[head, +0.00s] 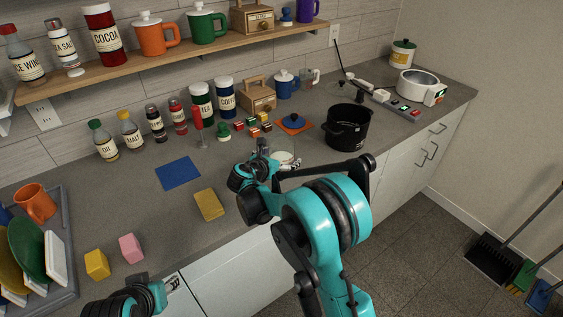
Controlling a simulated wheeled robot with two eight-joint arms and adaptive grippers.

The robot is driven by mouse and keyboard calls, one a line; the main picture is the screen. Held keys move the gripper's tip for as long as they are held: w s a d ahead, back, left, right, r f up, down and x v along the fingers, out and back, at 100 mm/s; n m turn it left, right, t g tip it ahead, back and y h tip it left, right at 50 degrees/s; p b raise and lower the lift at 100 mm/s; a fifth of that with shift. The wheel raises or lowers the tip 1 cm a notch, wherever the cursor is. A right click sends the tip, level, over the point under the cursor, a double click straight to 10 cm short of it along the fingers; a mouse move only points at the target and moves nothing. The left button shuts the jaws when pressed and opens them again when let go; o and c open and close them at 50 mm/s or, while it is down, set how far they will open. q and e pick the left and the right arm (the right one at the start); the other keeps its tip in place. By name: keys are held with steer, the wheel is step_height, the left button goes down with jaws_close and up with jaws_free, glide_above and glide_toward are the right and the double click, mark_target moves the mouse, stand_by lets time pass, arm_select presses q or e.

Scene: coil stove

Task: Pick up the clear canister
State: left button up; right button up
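I cannot clearly single out a clear canister. A small pale, round thing (287,159) stands on the counter right beside my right gripper, partly hidden by my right arm; I cannot tell if it is clear. My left gripper (173,284) is low at the counter's front edge, near the pink block (131,248). I see nothing held in it.
A black pot (347,127) stands right of my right arm. Bottles and jars line the wall under a shelf (150,65). A yellow sponge-like block (209,205) and blue mat (178,173) lie left. A dish rack (68,265) is far left.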

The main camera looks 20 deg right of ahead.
mark_target(287, 143)
steer(key=shift+r, duration=0.1)
steer(key=shift+s, duration=0.1)
steer(key=c, duration=1.6)
steer(key=shift+r+p, duration=0.4)
steer(key=shift+r, duration=0.3)
step_height(287, 143, up, 3)
steer(key=shift+f+p, duration=0.1)
steer(key=shift+p, duration=0.6)
steer(key=s+d+r+p, duration=0.3)
steer(key=s+d+r, duration=0.2)
steer(key=d, duration=0.5)
steer(key=shift+d+r, duration=0.15)
steer(key=shift+r, duration=0.75)
